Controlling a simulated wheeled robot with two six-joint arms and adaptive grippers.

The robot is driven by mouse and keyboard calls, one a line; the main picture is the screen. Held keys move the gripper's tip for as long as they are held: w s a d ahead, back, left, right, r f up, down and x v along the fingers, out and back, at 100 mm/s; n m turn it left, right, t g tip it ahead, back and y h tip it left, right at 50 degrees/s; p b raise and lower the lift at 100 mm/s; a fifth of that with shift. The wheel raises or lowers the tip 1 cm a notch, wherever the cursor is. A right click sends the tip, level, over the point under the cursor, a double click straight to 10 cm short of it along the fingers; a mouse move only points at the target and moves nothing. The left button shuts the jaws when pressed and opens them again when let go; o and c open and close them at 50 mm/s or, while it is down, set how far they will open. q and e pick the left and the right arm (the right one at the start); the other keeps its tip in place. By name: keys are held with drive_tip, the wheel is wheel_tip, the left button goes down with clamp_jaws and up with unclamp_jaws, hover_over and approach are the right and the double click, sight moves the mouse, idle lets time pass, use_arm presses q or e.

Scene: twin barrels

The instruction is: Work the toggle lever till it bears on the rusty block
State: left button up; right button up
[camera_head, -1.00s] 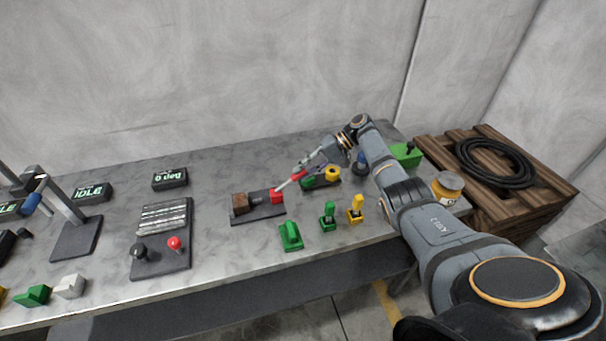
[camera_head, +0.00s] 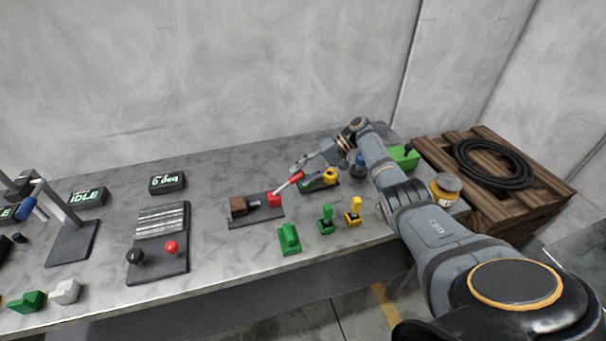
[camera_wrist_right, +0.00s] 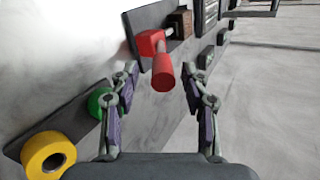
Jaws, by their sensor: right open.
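The toggle lever (camera_head: 291,183) has a red grip and slants up and right from a red block (camera_head: 274,199) on a dark base plate. The rusty block (camera_head: 238,207) is brown and stands at the plate's left end. My right gripper (camera_head: 312,164) is open, just beyond the grip's upper end. In the right wrist view the red grip (camera_wrist_right: 163,74) points toward me between the spread fingers (camera_wrist_right: 162,82), apart from both. My left gripper is out of view.
Green and yellow upright pieces (camera_head: 326,219) (camera_head: 353,212) and a green block (camera_head: 289,239) stand in front. A lever panel (camera_head: 158,262) is at left. Bare bench lies between.

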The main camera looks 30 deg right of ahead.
drive_tip(key=v, duration=0.7)
drive_tip(key=shift+s, duration=0.1)
idle(0.8)
